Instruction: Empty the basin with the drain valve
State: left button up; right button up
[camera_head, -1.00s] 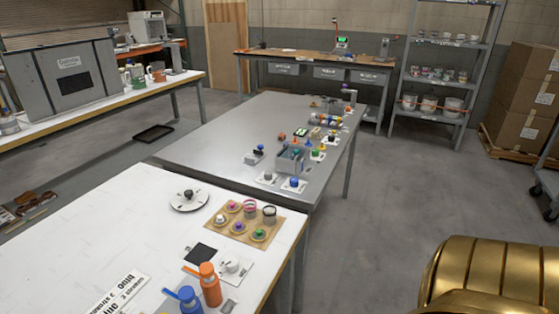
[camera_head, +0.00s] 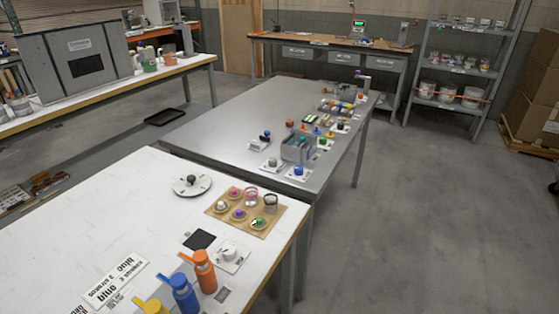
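A small grey open box (camera_head: 298,149), which looks like the basin, stands near the right edge of the grey metal table. Its contents are too small to make out. A blue knob on a white plate (camera_head: 298,171) and a grey knob on a white plate (camera_head: 271,163) sit just in front of it. A green knob (camera_head: 323,142) is at its right. I cannot tell which of these, if any, is the drain valve. Neither of my grippers is in view.
The white table (camera_head: 130,225) in front holds a round dial plate (camera_head: 192,186), a brown mat with cups (camera_head: 219,209), and orange (camera_head: 205,271), blue (camera_head: 184,294) and yellow bottles. Open floor (camera_head: 420,220) lies right of both tables. A shelf (camera_head: 455,105) stands behind.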

aim_at(273, 162)
jog(key=i+l, duration=0.2)
jog(key=l, duration=0.15)
jog(key=i+l, duration=0.2)
jog(key=l, duration=0.15)
jog(key=i+l, duration=0.25)
jog(key=l+u, duration=0.05)
jog(key=l, duration=0.05)
